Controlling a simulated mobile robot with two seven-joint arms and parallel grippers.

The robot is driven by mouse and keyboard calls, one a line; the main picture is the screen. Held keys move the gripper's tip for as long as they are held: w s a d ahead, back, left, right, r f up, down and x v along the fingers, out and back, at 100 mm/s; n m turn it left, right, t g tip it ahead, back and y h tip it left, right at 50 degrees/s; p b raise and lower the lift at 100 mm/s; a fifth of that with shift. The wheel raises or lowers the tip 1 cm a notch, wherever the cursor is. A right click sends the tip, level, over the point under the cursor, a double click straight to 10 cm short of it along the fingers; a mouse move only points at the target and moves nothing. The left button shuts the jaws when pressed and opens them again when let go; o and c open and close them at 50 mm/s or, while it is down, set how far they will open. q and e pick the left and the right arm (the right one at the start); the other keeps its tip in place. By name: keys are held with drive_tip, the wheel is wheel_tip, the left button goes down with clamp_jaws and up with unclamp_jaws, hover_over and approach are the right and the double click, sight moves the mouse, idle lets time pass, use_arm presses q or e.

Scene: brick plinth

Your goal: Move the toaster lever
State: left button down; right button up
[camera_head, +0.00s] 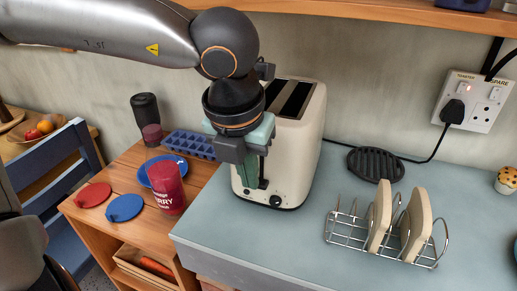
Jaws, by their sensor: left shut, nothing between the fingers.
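The cream toaster (303,138) stands upright on the blue-grey counter, with two dark slots on top and a dark knob on the lower front. My left gripper (252,178) points down at the toaster's front face, shut and empty, and covers much of that face. A small dark part at the lever slot (263,184) shows just beside the fingers. I cannot tell whether the fingers touch the lever, and the upper lever track is hidden. My right gripper is not in view.
A wire rack (344,231) with two bread slices stands right of the toaster. A black trivet (375,164) lies behind it. A cable runs to the wall socket (474,100). A red cup (166,188), coloured lids and a blue ice tray (190,144) are on the wooden unit at left. A shelf overhangs above.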

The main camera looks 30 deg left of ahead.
use_arm(q)
drive_tip(key=p+v, duration=0.1)
drive_tip(key=v, duration=1.1)
drive_tip(key=shift+r+p, duration=0.25)
drive_tip(key=shift+p, duration=0.1)
